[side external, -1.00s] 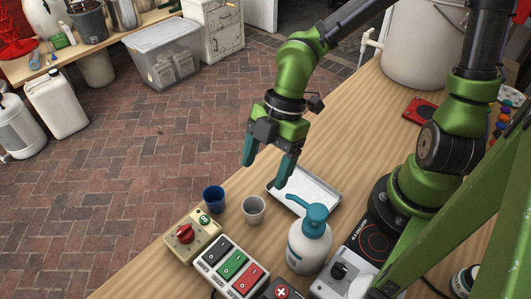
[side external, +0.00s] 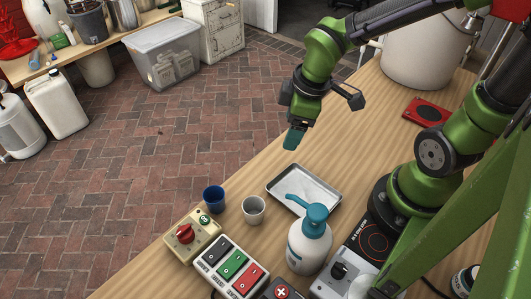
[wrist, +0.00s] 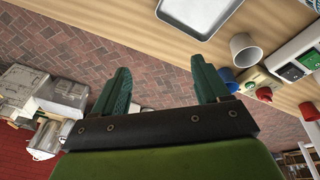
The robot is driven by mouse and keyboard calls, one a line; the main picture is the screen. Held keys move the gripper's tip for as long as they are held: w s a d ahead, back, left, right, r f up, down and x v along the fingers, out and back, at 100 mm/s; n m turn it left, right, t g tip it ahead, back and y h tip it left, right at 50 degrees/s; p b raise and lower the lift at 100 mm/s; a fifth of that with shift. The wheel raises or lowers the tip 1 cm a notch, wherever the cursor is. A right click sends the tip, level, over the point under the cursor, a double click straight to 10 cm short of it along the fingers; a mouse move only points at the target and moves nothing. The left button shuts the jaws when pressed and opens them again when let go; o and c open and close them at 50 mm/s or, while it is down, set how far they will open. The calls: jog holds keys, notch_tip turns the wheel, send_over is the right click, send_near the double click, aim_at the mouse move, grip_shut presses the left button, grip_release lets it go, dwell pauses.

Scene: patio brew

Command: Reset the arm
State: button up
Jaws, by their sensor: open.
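My gripper (side external: 294,138) hangs above the wooden table near its far edge, behind the metal tray, with nothing in it. In the wrist view my gripper (wrist: 160,88) shows two green fingers standing well apart, with only brick floor and table edge seen between them. In the side view the fingers overlap, so their gap is hidden there.
A metal tray (side external: 325,202), a white cup (side external: 253,211), a blue cup (side external: 213,198) and a pump bottle (side external: 310,245) stand on the table. Nearby are a red-knob box (side external: 185,235) and a switch panel (side external: 232,266). A large white bucket (side external: 415,60) stands behind.

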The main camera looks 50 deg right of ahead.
jog(key=s+d+r+m+t+y, duration=0.1)
jog(key=d+r+m+t, duration=0.1)
jog(key=r+m, duration=0.3)
jog(key=s+d+r+m+t+y, duration=0.1)
jog(key=s+d+r+m+t, duration=0.1)
jog(key=r+m, duration=0.4)
jog(key=shift+s+d+r, duration=0.2)
jog(key=shift+s+r, duration=0.1)
jog(key=shift+r, duration=0.05)
